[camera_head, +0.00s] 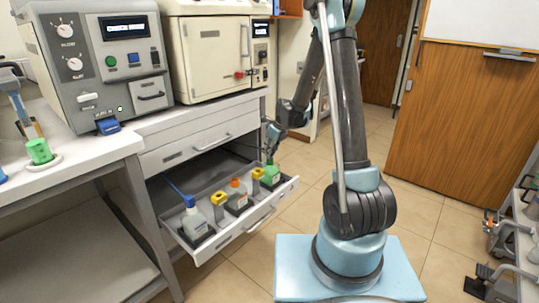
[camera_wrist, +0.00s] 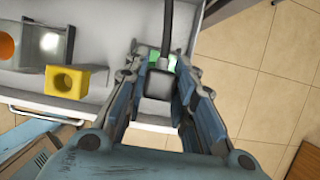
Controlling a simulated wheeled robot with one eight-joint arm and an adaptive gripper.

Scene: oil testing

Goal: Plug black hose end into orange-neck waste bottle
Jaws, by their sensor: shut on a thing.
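My gripper (camera_wrist: 160,75) is shut on the dark hose end (camera_wrist: 160,84), with the black hose (camera_wrist: 168,25) running up from it in the wrist view. In the head view my gripper (camera_head: 272,148) is at the right end of the open drawer, right above the green-neck bottle (camera_head: 271,177). Green shows just behind the hose end in the wrist view; I cannot tell whether the end is in that neck or above it. The orange-neck bottle (camera_head: 237,196) stands upright in the drawer, left of my gripper; its orange neck (camera_wrist: 7,47) is at the wrist view's left edge.
The drawer (camera_head: 240,242) also holds a blue-capped bottle (camera_head: 194,217) with a blue tube, and yellow blocks (camera_head: 219,203) and (camera_head: 257,178) between the bottles. A yellow block (camera_wrist: 68,82) also shows in the wrist view. The counter (camera_head: 215,115) with instruments stands above the drawer.

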